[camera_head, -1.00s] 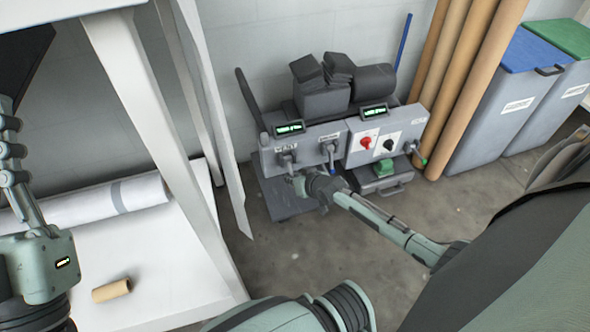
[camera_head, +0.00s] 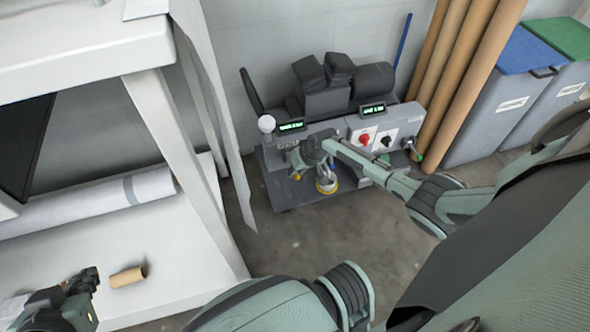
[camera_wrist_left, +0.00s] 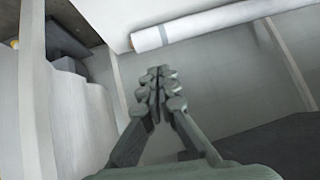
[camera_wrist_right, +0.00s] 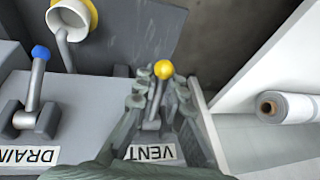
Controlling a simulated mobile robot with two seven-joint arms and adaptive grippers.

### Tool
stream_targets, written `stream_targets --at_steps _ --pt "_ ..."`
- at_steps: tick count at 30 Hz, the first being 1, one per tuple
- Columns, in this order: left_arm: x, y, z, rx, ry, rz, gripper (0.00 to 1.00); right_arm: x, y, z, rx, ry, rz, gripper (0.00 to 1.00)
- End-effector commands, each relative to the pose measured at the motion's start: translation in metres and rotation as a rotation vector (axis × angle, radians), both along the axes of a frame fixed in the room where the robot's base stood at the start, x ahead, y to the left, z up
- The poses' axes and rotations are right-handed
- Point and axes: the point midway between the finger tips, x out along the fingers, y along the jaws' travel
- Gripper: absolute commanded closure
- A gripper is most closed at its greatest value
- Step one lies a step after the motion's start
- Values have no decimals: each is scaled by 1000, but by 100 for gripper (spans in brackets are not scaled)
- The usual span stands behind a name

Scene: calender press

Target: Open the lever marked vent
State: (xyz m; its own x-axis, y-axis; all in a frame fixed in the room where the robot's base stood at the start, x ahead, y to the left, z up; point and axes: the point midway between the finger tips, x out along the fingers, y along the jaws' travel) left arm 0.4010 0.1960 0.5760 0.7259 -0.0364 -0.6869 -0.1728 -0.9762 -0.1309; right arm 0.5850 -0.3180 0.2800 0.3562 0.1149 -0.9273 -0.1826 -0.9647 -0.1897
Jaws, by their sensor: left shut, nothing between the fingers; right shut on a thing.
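The vent lever (camera_wrist_right: 155,98), a grey rod with a yellow ball knob, stands above the VENT label (camera_wrist_right: 152,153) in the right wrist view. My right gripper (camera_wrist_right: 152,80) is shut around its rod, with the knob showing at the fingertips. In the head view my right gripper (camera_head: 308,158) is at the left front of the press's control housing, and my own arm hides the vent lever. My left gripper (camera_head: 85,280) is shut and empty over the white shelf at the lower left; its closed fingers show in the left wrist view (camera_wrist_left: 158,80).
The drain lever (camera_wrist_right: 37,80) with a blue knob stands beside the vent lever. A yellow-rimmed cup (camera_wrist_right: 72,35) is beyond it. A red knob (camera_head: 364,139) is on the control housing. A cardboard tube (camera_head: 127,277) lies near my left gripper. A white table leg (camera_head: 185,165) stands left of the press.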

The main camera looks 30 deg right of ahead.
Motion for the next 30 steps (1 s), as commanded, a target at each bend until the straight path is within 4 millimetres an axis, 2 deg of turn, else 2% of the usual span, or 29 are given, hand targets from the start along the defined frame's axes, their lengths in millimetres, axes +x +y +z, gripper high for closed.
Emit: stream_targets --at_steps 4,12,29,30 --pt "-11 11 -8 23 65 21 100 -2 1 5 22 92 0 100" --pt "-16 16 -12 33 94 30 100 -4 1 10 46 194 1 100" --pt "-16 16 -12 34 97 31 100 -5 1 11 54 226 1 100" --pt "-16 16 -12 34 97 31 100 -5 1 11 54 226 1 89"
